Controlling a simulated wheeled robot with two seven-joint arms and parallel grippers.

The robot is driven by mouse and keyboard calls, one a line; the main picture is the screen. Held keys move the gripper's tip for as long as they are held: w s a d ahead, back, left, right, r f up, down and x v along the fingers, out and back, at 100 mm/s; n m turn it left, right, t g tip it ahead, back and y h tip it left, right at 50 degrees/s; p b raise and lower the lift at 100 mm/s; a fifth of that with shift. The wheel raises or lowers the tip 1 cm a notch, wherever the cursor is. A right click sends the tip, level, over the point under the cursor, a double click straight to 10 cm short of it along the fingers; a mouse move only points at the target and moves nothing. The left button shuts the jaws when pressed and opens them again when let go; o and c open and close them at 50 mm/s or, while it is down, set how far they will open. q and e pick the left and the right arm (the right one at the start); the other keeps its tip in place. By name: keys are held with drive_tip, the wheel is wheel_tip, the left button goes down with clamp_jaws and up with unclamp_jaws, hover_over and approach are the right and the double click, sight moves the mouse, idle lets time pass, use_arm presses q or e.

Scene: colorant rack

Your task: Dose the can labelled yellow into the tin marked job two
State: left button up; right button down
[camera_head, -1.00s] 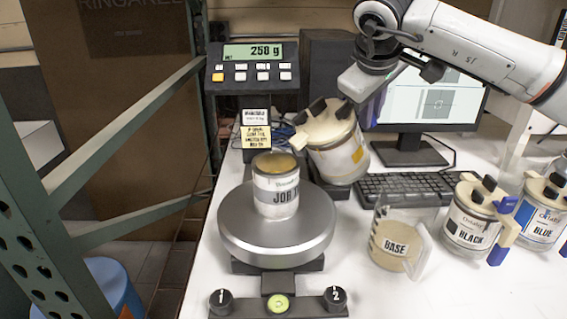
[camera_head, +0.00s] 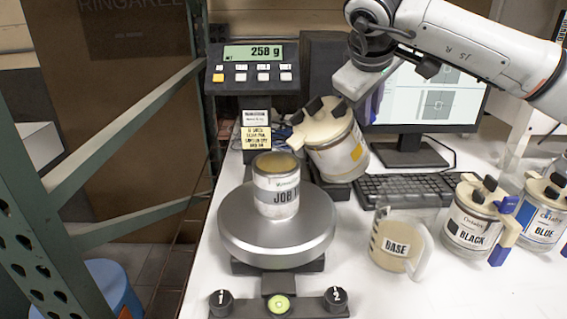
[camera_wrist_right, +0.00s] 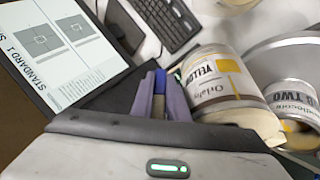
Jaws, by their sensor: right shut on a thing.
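The can labelled yellow (camera_head: 338,150) is tilted to the left, its cream lid and spout leaning toward the tin. My right gripper (camera_wrist_right: 160,98) is shut on the can's blue handle and holds the can up. The tin marked job two (camera_head: 277,190) stands upright and open on the round scale plate (camera_head: 235,235), just left of the can. Pale tan content shows in the tin. The scale display (camera_head: 253,51) reads 258 g. No stream is visible between spout and tin. My left gripper is out of view.
A BASE jug (camera_head: 393,262) stands right of the scale. The BLACK can (camera_head: 465,228) and BLUE can (camera_head: 540,225) stand at the right. A keyboard (camera_head: 405,190) and monitor (camera_head: 440,105) are behind. A green rack frame (camera_head: 120,135) crosses the left side.

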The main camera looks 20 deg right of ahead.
drive_tip(key=shift+a+r, duration=0.15)
drive_tip(key=shift+r, duration=0.15)
drive_tip(key=shift+a+r, duration=0.15)
drive_tip(key=shift+r, duration=0.05)
idle(0.3)
drive_tip(key=shift+s+a+r+h+b, duration=0.1)
drive_tip(key=shift+a+r+h+b, duration=0.1)
drive_tip(key=shift+h+b, duration=0.15)
drive_tip(key=shift+d, duration=0.1)
